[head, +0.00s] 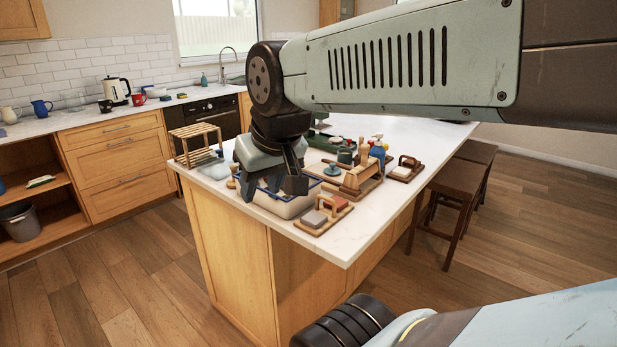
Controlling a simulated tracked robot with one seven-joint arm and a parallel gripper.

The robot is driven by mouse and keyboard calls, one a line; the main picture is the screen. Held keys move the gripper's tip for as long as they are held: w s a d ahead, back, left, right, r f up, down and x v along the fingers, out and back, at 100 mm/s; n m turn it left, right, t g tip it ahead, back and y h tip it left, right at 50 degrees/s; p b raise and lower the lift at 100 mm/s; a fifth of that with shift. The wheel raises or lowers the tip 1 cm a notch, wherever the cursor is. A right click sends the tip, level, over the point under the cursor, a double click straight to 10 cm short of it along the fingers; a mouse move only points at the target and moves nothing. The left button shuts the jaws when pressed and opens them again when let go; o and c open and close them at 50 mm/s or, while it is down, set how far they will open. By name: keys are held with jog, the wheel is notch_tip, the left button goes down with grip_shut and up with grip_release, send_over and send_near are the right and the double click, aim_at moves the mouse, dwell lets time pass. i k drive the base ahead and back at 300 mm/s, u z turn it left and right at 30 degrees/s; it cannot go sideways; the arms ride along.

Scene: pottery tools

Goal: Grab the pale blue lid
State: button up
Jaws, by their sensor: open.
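A small round blue-green lid-like piece with a knob (332,170) lies among the pottery tools on the island, just right of my gripper. It is small in the head view, and I cannot tell for sure that it is the pale blue lid.
A wooden rack (195,143) stands at the island's left corner. A wooden tool holder (358,178), a blue bottle (377,152) and small trays with blocks (323,215) crowd the right side. The white countertop (345,243) is bare toward the near corner. Dark stools (452,190) stand beside the island.

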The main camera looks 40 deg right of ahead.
aim_at(332, 171)
jog(key=z, duration=0.2)
jog(key=i, duration=0.9)
jog(key=u, duration=0.1)
